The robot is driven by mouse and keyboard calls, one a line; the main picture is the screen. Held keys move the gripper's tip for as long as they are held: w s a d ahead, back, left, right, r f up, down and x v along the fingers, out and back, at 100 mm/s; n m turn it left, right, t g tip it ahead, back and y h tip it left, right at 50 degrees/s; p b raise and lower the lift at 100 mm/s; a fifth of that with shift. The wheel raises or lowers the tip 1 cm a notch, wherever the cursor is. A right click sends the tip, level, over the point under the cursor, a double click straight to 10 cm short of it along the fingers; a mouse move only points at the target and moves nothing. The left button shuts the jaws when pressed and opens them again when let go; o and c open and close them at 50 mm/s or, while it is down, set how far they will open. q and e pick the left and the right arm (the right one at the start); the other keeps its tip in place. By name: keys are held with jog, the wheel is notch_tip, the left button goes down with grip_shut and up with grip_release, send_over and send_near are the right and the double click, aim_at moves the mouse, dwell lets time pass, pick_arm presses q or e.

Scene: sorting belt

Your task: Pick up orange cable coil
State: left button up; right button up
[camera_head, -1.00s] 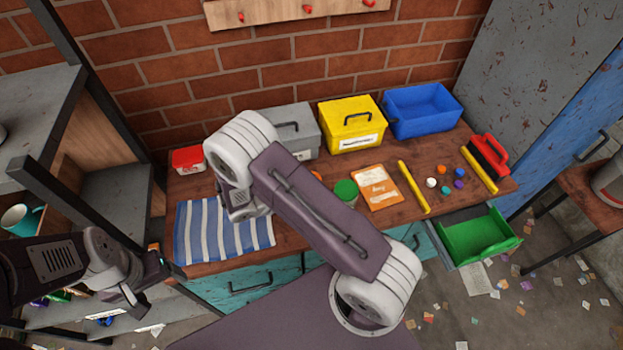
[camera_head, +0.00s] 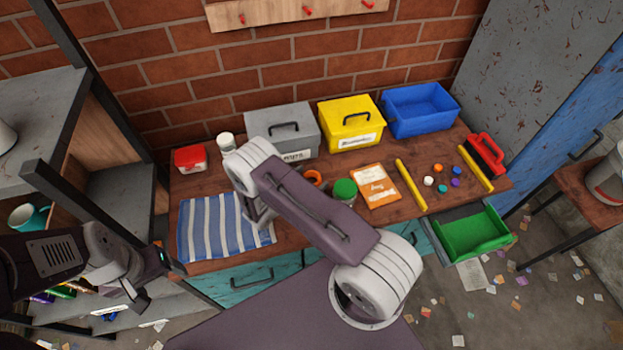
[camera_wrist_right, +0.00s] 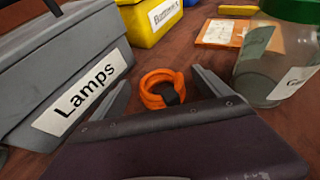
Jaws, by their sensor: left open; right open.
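The orange cable coil (camera_head: 314,177) lies on the wooden workbench, partly hidden by my right arm in the head view. In the right wrist view the coil (camera_wrist_right: 160,91), with a black strap around it, lies between the two open fingers of my right gripper (camera_wrist_right: 163,78), a little beyond its palm. Whether the fingers touch it I cannot tell. In the head view my right arm hides most of that gripper. My left gripper (camera_head: 152,279) is open and empty at the left, beside the shelf.
A grey box labelled Lamps (camera_wrist_right: 62,78) stands close left of the right gripper. A green-lidded jar (camera_wrist_right: 275,55) stands close on its right. A yellow box (camera_head: 350,123), blue bin (camera_head: 421,108), orange packet (camera_head: 373,186) and striped cloth (camera_head: 223,228) are also on the bench.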

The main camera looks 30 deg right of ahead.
jog(key=shift+x, duration=0.8)
jog(key=shift+a, duration=0.15)
jog(key=c, duration=1.6)
notch_tip(320, 180, up, 10)
jog(key=shift+r, duration=0.1)
